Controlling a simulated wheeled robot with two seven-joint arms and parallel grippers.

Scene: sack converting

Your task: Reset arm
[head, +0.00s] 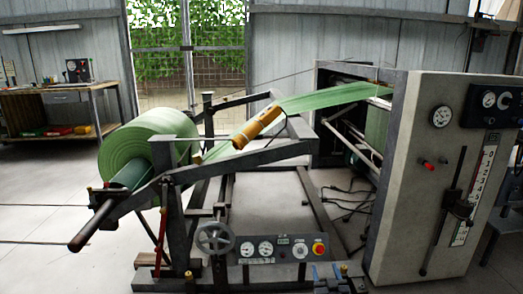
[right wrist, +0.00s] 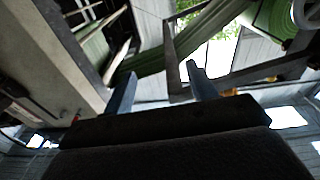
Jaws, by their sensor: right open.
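My right gripper (head: 326,268) shows at the bottom edge of the head view, right of centre, with blue fingers pointing away from me. It stands in front of the machine's gauge panel (head: 282,249). In the right wrist view its two fingers (right wrist: 160,82) are spread wide apart with nothing between them. The gripper is open and empty. My left gripper is not in either view.
A large green roll (head: 138,147) sits on a dark frame at left, its web running over a yellow roller (head: 257,127) into the pale cabinet (head: 421,190). A handwheel (head: 215,238) and red knob (head: 319,249) are low. A workbench (head: 60,108) stands far left.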

